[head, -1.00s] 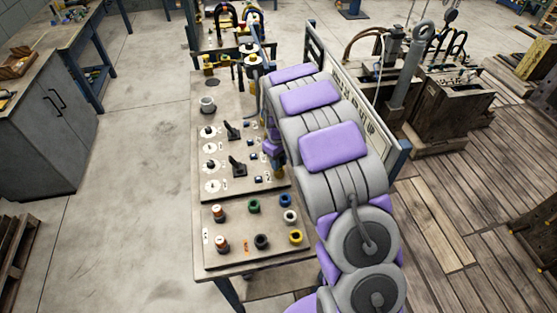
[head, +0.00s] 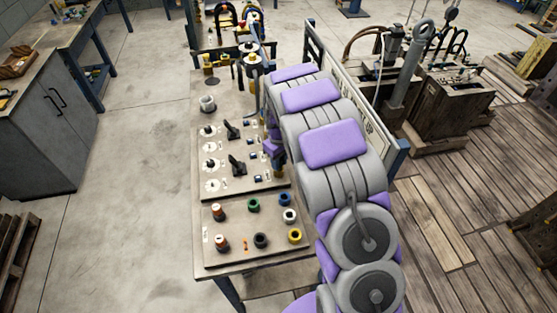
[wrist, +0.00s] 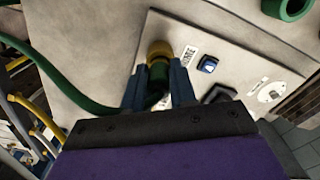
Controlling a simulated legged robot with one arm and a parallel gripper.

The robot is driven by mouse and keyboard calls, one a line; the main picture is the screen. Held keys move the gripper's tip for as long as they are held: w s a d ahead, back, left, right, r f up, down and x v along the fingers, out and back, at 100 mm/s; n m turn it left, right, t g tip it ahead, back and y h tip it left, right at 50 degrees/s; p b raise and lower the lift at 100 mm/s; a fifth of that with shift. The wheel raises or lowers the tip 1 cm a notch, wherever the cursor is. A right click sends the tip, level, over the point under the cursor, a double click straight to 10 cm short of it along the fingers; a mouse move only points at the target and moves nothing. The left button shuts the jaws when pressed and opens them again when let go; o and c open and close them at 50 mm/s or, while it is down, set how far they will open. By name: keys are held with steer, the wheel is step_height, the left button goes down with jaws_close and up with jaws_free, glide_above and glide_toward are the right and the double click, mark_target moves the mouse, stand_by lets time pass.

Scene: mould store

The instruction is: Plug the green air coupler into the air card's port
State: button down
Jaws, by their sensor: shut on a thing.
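In the wrist view my gripper (wrist: 157,92) is shut on the green air coupler (wrist: 158,76), gripped between its two blue-grey fingers. A brass-yellow collar (wrist: 158,49) shows just beyond it, and a green hose (wrist: 42,72) trails away to the left. They are over the edge of the panel with the levers and dials; I cannot tell whether they touch it. A green ring port (wrist: 288,8) is at the top right, apart from the coupler. In the head view a green ring port (head: 253,204) sits on the near panel (head: 225,258). My arm hides the fingertips there.
Blue, white, yellow and black rings and two orange-and-white fittings share the near panel. The panel behind (head: 205,192) carries dials and black levers (head: 237,165). A grey cup (head: 207,104) stands farther back. A sign board (head: 365,115) stands to the right of the bench.

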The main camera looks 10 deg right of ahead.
steer(key=shift+f, duration=0.35)
stand_by(0.4)
steer(key=c, duration=0.8)
jaws_free()
steer(key=shift+o, duration=0.2)
steer(key=o, duration=0.3)
steer(key=shift+r, duration=0.1)
steer(key=shift+r+p, duration=1.3)
steer(key=shift+r, duration=2.4)
